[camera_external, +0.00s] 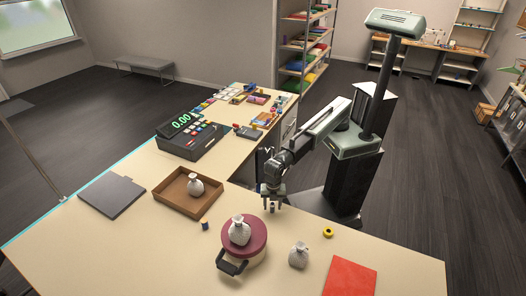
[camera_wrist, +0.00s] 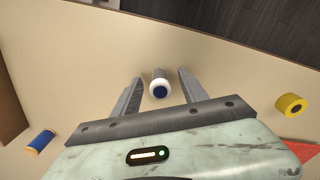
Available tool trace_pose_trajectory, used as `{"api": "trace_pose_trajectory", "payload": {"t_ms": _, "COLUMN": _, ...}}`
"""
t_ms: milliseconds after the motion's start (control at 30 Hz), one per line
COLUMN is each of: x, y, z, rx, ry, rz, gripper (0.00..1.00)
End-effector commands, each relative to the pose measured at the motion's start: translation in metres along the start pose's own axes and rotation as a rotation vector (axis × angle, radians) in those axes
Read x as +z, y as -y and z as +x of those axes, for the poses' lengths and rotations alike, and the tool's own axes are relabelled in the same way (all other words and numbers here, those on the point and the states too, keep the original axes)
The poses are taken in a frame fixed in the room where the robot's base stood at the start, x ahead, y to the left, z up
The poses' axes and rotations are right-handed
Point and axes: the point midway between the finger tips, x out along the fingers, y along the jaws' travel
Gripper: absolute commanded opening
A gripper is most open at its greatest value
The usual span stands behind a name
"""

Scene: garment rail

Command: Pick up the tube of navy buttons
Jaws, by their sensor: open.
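A small upright cylinder with a white rim and navy centre, which looks like the tube of navy buttons (camera_wrist: 159,86), stands on the counter. In the wrist view it sits between the two fingers of my gripper (camera_wrist: 155,92), with a gap on each side. In the external view my gripper (camera_external: 272,198) points down over the tube (camera_external: 272,209) near the counter's inner edge. The jaws are open and hold nothing. Whether the fingertips reach down beside the tube is hard to tell.
A blue cylinder with orange ends (camera_wrist: 40,141) lies to the left. A yellow roll (camera_wrist: 290,104) lies to the right. A maroon-lidded pot (camera_external: 257,233) bearing a pale bag, another bag (camera_external: 298,256), a red sheet (camera_external: 349,277) and a wooden tray (camera_external: 171,201) stand around.

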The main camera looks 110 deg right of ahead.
Motion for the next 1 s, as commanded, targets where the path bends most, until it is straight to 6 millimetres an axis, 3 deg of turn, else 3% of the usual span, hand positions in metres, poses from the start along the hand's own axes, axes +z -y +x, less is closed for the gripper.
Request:
{"api": "trace_pose_trajectory", "payload": {"t_ms": 33, "x": 0.000, "y": 0.000, "z": 0.019, "rx": 0.000, "ry": 0.000, "rz": 0.000, "gripper": 0.51}}
{"api": "trace_pose_trajectory", "payload": {"t_ms": 100, "x": 0.000, "y": 0.000, "z": 0.026, "rx": 0.000, "ry": -0.001, "rz": 0.000, "gripper": 0.51}}
{"api": "trace_pose_trajectory", "payload": {"t_ms": 367, "x": 0.000, "y": 0.000, "z": 0.023, "rx": 0.000, "ry": -0.001, "rz": 0.000, "gripper": 0.48}}
{"api": "trace_pose_trajectory", "payload": {"t_ms": 533, "x": 0.000, "y": 0.000, "z": 0.023, "rx": 0.000, "ry": -0.001, "rz": 0.000, "gripper": 0.01}}
{"api": "trace_pose_trajectory", "payload": {"t_ms": 833, "x": 0.000, "y": 0.000, "z": 0.021, "rx": 0.000, "ry": -0.001, "rz": 0.000, "gripper": 0.00}}
{"api": "trace_pose_trajectory", "payload": {"t_ms": 1000, "x": 0.000, "y": 0.000, "z": 0.006, "rx": 0.000, "ry": -0.001, "rz": 0.000, "gripper": 0.00}}
